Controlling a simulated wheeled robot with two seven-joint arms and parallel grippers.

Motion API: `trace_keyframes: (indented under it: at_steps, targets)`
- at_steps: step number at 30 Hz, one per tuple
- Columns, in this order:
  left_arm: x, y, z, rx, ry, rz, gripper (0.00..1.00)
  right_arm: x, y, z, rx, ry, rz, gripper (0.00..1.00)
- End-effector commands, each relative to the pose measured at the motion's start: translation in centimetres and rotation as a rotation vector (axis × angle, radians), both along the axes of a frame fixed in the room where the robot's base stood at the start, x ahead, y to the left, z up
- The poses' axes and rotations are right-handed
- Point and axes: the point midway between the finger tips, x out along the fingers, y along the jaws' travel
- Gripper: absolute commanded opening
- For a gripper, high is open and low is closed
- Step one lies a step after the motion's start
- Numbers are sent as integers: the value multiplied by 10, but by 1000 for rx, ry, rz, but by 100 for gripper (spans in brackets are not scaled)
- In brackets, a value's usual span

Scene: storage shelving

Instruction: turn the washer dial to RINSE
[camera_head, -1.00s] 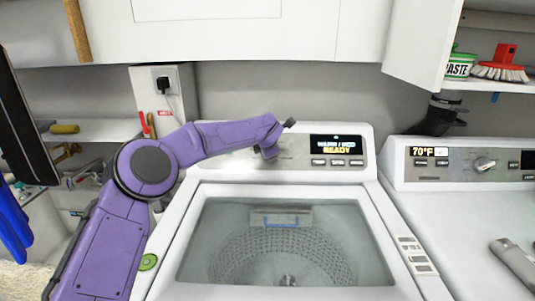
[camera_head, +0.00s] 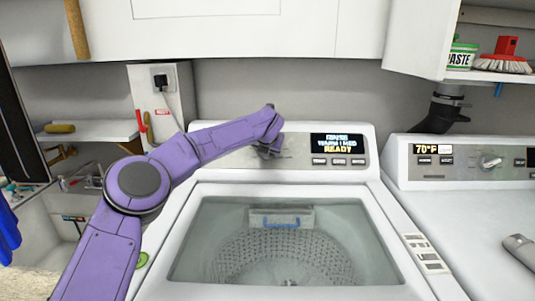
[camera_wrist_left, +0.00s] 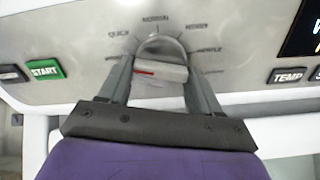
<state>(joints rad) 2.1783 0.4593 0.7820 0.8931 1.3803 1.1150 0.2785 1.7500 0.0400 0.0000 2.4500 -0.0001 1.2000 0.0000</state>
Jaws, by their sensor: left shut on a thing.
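The white washer (camera_head: 370,185) stands in the middle of the head view, its panel facing me. Its dial (camera_wrist_left: 165,50) is a rounded silver knob with a red mark on the bar toward the left, ringed by small printed labels. QUICK and NORMAL are partly legible at the upper left and top; I cannot make out RINSE. My left gripper (camera_wrist_left: 162,78) is shut on the dial, one finger on each side of its bar. In the head view, my left gripper (camera_head: 270,150) hides most of the dial. The washer display (camera_head: 338,143) shows WARM / MED and READY under a blurred top line.
A green START button (camera_wrist_left: 45,69) lies left of the dial, and a TEMP button (camera_wrist_left: 288,76) lies right. The washer's glass lid (camera_head: 285,245) is below the panel. A second machine (camera_head: 455,205) stands at the right, beneath an open cabinet.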

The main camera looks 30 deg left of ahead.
Motion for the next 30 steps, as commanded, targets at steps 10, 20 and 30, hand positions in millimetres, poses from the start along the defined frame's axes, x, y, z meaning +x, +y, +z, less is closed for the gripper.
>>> trace_keyframes:
  at_steps: [10, 20, 30]
  targets:
    - [0, -1, 1, -65, -34, 65, 33, 0, 0, -7, 0, 0, 0, 41]
    - [0, -1, 1, -71, -37, 71, 33, 0, 0, -8, 0, 0, 0, 41]
    - [0, 0, 1, -70, -36, 71, 87, 0, 0, -8, 0, 0, 0, 41]
